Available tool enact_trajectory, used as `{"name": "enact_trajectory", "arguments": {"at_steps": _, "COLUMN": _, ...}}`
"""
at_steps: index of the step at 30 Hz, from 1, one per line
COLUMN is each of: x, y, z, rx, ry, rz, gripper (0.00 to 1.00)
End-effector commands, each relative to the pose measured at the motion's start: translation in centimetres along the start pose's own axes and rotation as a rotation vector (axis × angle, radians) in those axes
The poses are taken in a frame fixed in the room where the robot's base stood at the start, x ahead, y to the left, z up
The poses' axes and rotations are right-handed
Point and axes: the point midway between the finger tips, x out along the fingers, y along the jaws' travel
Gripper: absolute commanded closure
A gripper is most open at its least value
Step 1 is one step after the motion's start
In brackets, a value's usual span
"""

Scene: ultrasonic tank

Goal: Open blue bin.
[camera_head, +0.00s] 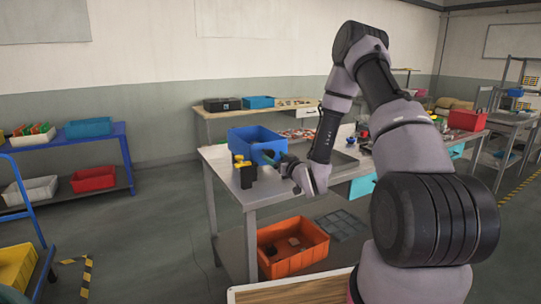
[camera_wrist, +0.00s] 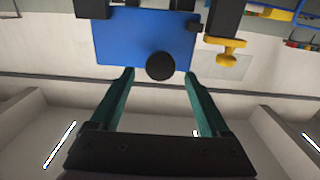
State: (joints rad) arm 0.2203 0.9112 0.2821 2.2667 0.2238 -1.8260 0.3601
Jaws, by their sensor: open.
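The blue bin (camera_head: 258,140) stands on the left end of the metal workbench. In the wrist view, which looks upside down, its blue face (camera_wrist: 125,38) fills the upper middle. A round black knob (camera_wrist: 160,66) shows at the edge of that face. My gripper (camera_head: 274,159) is at the bin's right front side in the head view. In the wrist view my gripper (camera_wrist: 161,75) is open, with one teal finger on each side of the knob. I cannot tell whether the fingers touch the knob or bin.
A black-and-yellow fixture (camera_head: 243,174) stands in front of the bin; its yellow part (camera_wrist: 226,48) shows beside the blue face. An orange crate (camera_head: 292,262) is on the lower shelf. A red bin (camera_head: 467,120) sits at the bench's far right.

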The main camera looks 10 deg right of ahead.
Motion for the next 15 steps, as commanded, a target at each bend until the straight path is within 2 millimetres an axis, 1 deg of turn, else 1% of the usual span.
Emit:
{"name": "enact_trajectory", "arguments": {"at_steps": 1, "x": 1.0, "y": -0.1, "z": 0.0, "rx": -0.001, "ry": 0.002, "rz": -0.003, "gripper": 0.20}}
{"name": "enact_trajectory", "arguments": {"at_steps": 6, "x": 3.2, "y": 0.0, "z": 0.0, "rx": -0.001, "ry": 0.000, "rz": -0.001, "gripper": 0.20}}
{"name": "enact_trajectory", "arguments": {"at_steps": 10, "x": 4.1, "y": 0.0, "z": 0.0, "rx": 0.000, "ry": 0.000, "rz": 0.000, "gripper": 0.20}}
{"name": "enact_trajectory", "arguments": {"at_steps": 15, "x": 4.3, "y": 0.0, "z": 0.0, "rx": 0.000, "ry": -0.001, "rz": 0.000, "gripper": 0.20}}
